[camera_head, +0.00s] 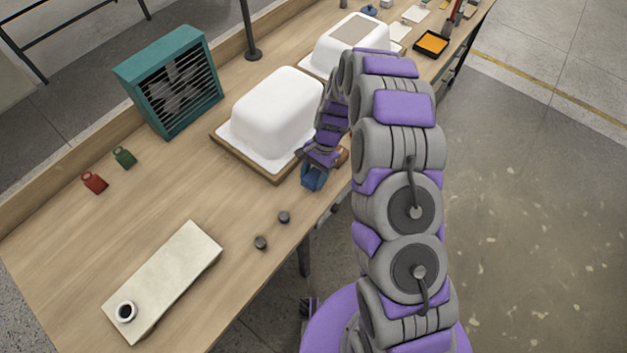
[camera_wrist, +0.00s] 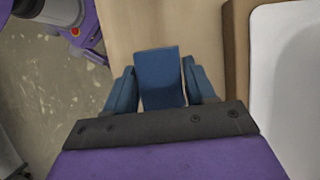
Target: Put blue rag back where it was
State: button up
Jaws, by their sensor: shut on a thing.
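The blue rag shows as a flat blue piece (camera_wrist: 160,72) between the two fingers of my gripper (camera_wrist: 160,90) in the wrist view. The fingers are shut on it from both sides. In the head view my gripper (camera_head: 314,166) is at the table's front edge, close to the front right corner of the nearer tub's wooden board, with the blue rag (camera_head: 312,180) at its tip. I cannot tell whether the rag touches the table.
A white tub shell (camera_head: 275,108) sits on a wooden board; another (camera_head: 335,50) stands behind it. A teal heater (camera_head: 170,82), red (camera_head: 94,182) and green (camera_head: 124,157) tags, two dark knobs (camera_head: 272,230) and a pale slab (camera_head: 170,275) share the table (camera_head: 195,195).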

notch_tip(320, 180, down, 3)
jog(key=shift+f+b, duration=0.1)
jog(key=shift+b, duration=0.25)
jog(key=shift+d, duration=0.15)
jog(key=o, duration=1)
jog(key=p+v, duration=0.3)
jog(key=v, duration=0.9)
notch_tip(320, 180, up, 9)
jog(key=n, duration=0.2)
send_over(313, 181)
jog(key=w+d, duration=0.1)
jog(key=d, duration=0.3)
jog(key=s+d+r+n+h, duration=0.15)
jog(key=s+d+r, duration=0.25)
jog(key=s+r, duration=0.55)
jog(key=s+d+r+n, duration=0.1)
jog(key=s+d, duration=0.1)
jog(key=s, duration=0.5)
jog(key=s+d+r+n+t+h, duration=0.1)
jog(key=s+d+r, duration=0.1)
jog(key=s, duration=0.5)
jog(key=s+d+r+n, duration=0.1)
jog(key=s+d+n, duration=0.1)
jog(key=s, duration=0.6)
jog(key=shift+d+r+t, duration=0.15)
jog(key=shift+r+t, duration=0.15)
jog(key=shift+t, duration=0.1)
